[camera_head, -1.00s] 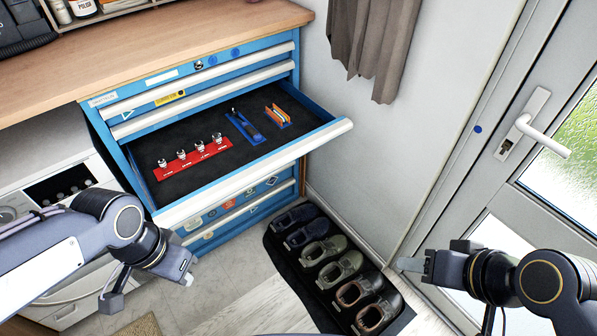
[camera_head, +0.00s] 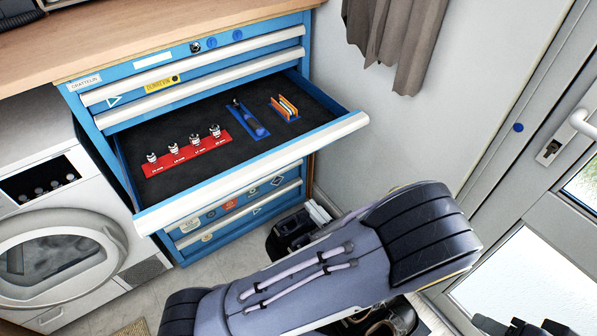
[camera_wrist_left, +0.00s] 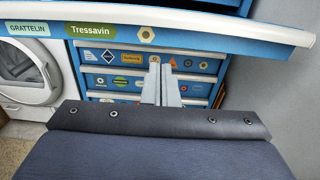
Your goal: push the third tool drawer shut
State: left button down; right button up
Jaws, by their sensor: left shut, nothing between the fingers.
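The blue tool chest has its third drawer (camera_head: 265,160) pulled far out, with a long white handle edge along its front. On its black liner lie a red rack of sockets (camera_head: 187,151), a blue tool holder (camera_head: 250,122) and an orange-and-blue holder (camera_head: 285,108). The drawer front also spans the top of the left wrist view (camera_wrist_left: 200,37). My left gripper (camera_head: 319,212) is largely hidden behind my arm in the head view. In the wrist view its two pale fingers (camera_wrist_left: 161,85) are together and empty, appearing below the drawer front. My right gripper (camera_head: 522,327) is barely in view at the bottom edge.
Two shut drawers (camera_head: 190,75) lie above the open one, and shut drawers with stickers (camera_head: 235,207) below. A white washing machine (camera_head: 60,240) stands at left. A wall and a grey door are at right. Shoes on a black mat are mostly hidden behind my arm.

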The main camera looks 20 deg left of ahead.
pick_arm(q)
jog(key=x, duration=1.4)
jog(key=shift+w, duration=0.15)
